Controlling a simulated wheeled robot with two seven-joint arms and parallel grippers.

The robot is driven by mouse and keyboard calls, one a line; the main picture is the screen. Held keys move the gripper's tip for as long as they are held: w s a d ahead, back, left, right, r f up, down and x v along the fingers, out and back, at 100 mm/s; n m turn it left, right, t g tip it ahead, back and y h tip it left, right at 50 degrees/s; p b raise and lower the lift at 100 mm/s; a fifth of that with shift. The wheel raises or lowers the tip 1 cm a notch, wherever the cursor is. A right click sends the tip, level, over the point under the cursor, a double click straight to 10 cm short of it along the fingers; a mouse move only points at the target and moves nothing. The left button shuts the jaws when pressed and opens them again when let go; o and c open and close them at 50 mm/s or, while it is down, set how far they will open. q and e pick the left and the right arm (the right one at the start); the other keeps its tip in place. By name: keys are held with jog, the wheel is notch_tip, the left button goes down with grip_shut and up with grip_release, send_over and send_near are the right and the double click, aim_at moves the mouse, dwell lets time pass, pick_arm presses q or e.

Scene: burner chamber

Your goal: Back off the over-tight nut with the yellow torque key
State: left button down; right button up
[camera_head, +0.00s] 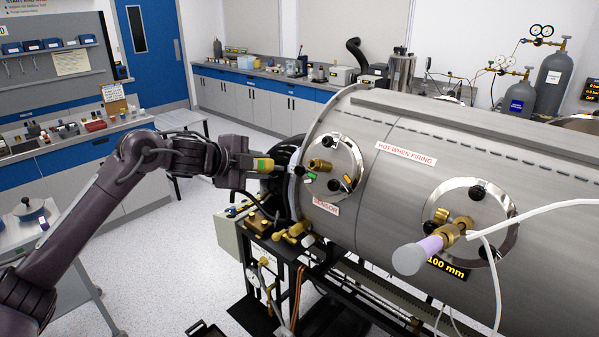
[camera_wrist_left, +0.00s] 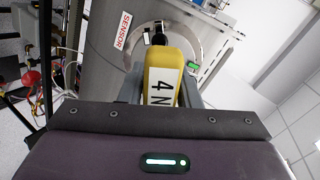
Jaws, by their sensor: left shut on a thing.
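My left gripper (camera_head: 252,164) is shut on the yellow torque key (camera_head: 263,165), whose body with a white "4 N" label shows between the fingers in the left wrist view (camera_wrist_left: 163,78). The key's dark front end points at the round steel port (camera_head: 335,150) above the SENSOR label on the chamber. A brass fitting (camera_head: 320,165) sticks out of this port, with black knobs around it. The key's tip is close to the port's left edge; I cannot tell whether it touches anything. Which part is the over-tight nut is not clear. My right gripper is not in view.
The steel chamber (camera_head: 390,150) marked HOT WHEN FIRING fills the right side. A second port (camera_head: 440,215) carries a brass fitting, a pale purple-and-white cylinder (camera_head: 425,250) and white tubing. Brass valves (camera_head: 292,232) and a black frame lie below the key.

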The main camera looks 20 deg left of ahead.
pick_arm(q)
jog(key=m, duration=0.3)
jog(key=shift+r, duration=0.1)
jog(key=shift+w+r+m+b, duration=0.1)
jog(key=shift+m+b, duration=0.2)
jog(key=shift+m, duration=0.8)
jog(key=s+d+f+b, duration=0.2)
jog(key=d+f+b, duration=0.45)
jog(key=d, duration=0.65)
jog(key=s+d+f+n+y+b, duration=0.2)
jog(key=s+f+n+y+b, duration=0.1)
jog(key=s+f, duration=0.6)
jog(key=shift+d+n+t+y+b, duration=0.35)
jog(key=shift+y+b, duration=0.25)
jog(key=shift+b, duration=0.6)
jog(key=shift+d+f, duration=0.1)
jog(key=shift+d, duration=0.05)
